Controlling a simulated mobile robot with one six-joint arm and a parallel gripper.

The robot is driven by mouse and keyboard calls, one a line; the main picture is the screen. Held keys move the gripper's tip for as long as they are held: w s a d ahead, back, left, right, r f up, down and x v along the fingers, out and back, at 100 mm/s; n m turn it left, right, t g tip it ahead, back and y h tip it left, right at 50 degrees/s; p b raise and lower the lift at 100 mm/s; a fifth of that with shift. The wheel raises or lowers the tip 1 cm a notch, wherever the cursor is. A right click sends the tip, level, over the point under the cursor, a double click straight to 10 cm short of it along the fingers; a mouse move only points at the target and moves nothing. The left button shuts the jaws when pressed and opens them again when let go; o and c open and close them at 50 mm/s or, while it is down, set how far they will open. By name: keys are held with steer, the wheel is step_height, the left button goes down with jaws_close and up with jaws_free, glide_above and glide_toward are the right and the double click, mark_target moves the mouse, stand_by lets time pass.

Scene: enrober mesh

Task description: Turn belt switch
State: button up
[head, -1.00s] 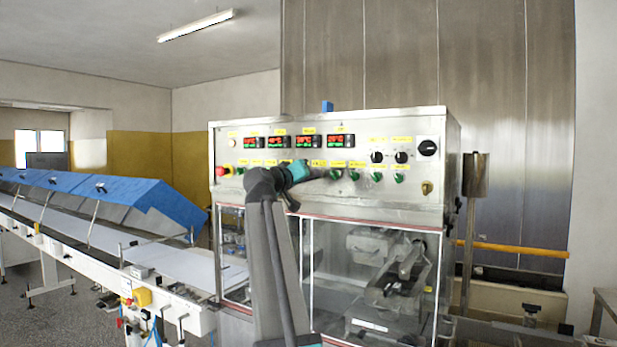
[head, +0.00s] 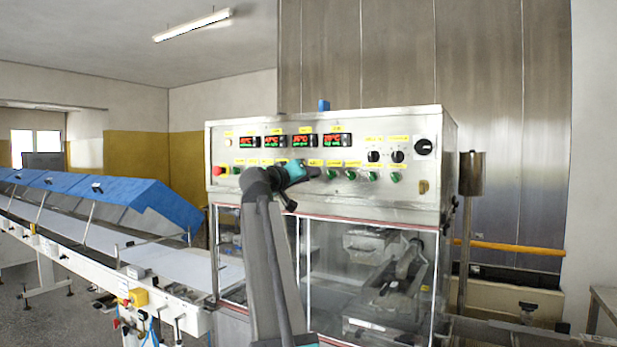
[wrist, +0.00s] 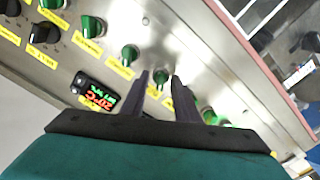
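The enrober's control panel (head: 270,155) carries a row of green rotary switches, one of them showing to the right of my gripper (head: 350,175). My gripper (head: 313,172) is at this row, left of the middle of the panel. In the wrist view its two dark fingers (wrist: 159,76) stand apart, pointing at the panel. A green switch knob (wrist: 161,78) shows between the fingertips. I cannot tell whether the fingers touch it. Another green knob (wrist: 130,54) is just left of the fingers. Yellow labels beside the switches are too blurred to read, so I cannot tell which is the belt switch.
A red emergency button (head: 218,171) is at the panel's left end. Black knobs (head: 374,156) sit at the upper right, and lit displays (head: 303,140) run above the green switches. Clear-windowed doors (head: 325,270) lie below the panel. A conveyor (head: 170,258) with blue covers runs off to the left.

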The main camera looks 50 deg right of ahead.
steer(key=b+v, duration=0.3)
steer(key=v, duration=1)
steer(key=shift+a, duration=0.2)
steer(key=shift+f, duration=0.1)
